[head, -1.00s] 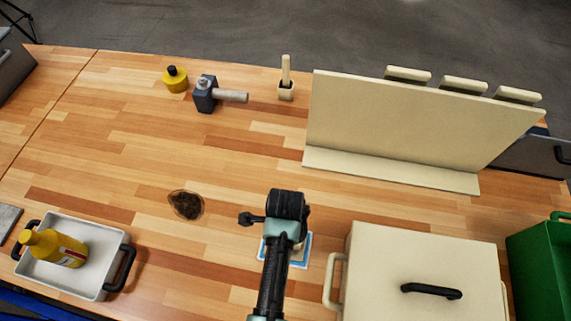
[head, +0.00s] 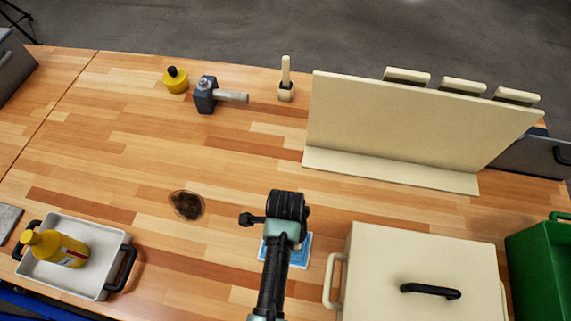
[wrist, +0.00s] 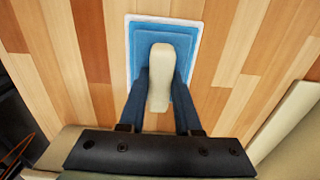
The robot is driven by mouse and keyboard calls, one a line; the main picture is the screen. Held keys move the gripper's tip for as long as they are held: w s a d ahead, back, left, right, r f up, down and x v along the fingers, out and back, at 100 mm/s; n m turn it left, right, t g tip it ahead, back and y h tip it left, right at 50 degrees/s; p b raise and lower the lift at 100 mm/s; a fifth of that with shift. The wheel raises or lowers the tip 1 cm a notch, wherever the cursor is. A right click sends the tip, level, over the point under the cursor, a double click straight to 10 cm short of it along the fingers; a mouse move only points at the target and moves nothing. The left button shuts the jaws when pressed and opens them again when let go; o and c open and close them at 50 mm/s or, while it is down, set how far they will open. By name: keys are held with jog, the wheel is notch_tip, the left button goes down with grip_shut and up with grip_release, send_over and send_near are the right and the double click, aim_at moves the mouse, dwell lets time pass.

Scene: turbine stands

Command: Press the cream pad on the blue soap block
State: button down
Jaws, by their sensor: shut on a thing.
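The blue soap block (wrist: 178,38) lies in a white-rimmed tray on the wooden table, and part of it shows beside my arm in the head view (head: 300,252). The cream pad (wrist: 162,75) is between the fingers of my gripper (wrist: 162,95) in the wrist view, over the soap block. My gripper is shut on the pad. The pad's underside is hidden, so I cannot tell whether it touches the soap. In the head view my arm hides the pad and most of the gripper.
A dark stain (head: 186,205) is left of my arm. A cream lidded box (head: 420,270) stands close on the right, with a cream upright panel (head: 420,125) behind. A tray (head: 85,285) with a yellow bottle (head: 55,248) is at left. The table's middle is clear.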

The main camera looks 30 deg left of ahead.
dwell(0.3)
notch_tip(320, 180, up, 7)
jog(key=p, duration=0.7)
jog(key=shift+f, duration=0.1)
dwell(0.8)
